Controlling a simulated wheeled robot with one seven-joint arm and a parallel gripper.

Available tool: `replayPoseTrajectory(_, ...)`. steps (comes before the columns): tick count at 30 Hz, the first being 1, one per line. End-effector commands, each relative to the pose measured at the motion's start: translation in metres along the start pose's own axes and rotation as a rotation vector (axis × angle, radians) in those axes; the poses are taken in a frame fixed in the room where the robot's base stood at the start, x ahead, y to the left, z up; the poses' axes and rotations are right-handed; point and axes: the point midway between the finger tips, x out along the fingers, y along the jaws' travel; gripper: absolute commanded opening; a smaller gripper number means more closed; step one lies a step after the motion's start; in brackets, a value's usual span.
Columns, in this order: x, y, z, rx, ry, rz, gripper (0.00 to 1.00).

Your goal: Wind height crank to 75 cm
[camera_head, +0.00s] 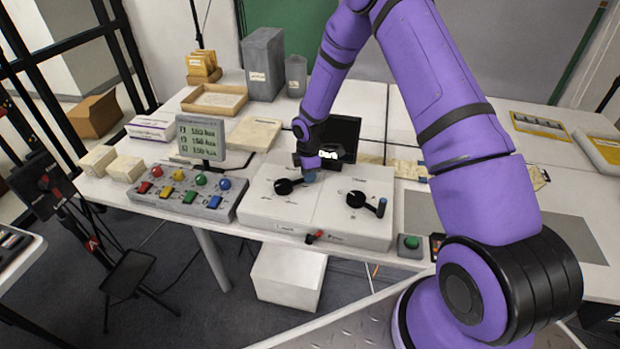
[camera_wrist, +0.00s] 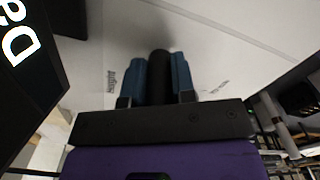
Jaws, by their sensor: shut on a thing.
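A white box-like console (camera_head: 290,215) on the table carries two black cranks. The left crank (camera_head: 286,187) has its arm pointing right, toward my gripper (camera_head: 310,175). In the wrist view my gripper (camera_wrist: 160,80) has its two blue fingers shut around a dark upright handle (camera_wrist: 160,66). A label reading like "Height" lies on the pale surface beside the fingers. The fingers hide most of the handle in the head view. The right crank (camera_head: 358,199) stands free, with a blue-topped knob at its right end. The crank scale is too small to read.
A black screen (camera_head: 343,134) with bright lettering stands close behind my gripper. A grey readout (camera_head: 201,138) with small green-lit lines and a colored button panel (camera_head: 187,191) are to the left. A green button (camera_head: 411,242) sits at the front right. Boxes stand behind.

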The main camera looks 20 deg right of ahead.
Motion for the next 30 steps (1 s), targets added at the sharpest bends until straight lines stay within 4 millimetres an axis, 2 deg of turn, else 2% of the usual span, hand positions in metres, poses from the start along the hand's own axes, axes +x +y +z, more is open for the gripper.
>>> replayPoseTrajectory(12, -0.001, 0.017, -0.003, -0.18, -0.001, 0.003, 0.0)
replayPoseTrajectory(29, -0.001, 0.019, -0.004, -0.204, 0.0, 0.004, 0.0)
replayPoseTrajectory(30, -0.001, 0.019, -0.004, -0.204, 0.0, 0.004, 0.33)
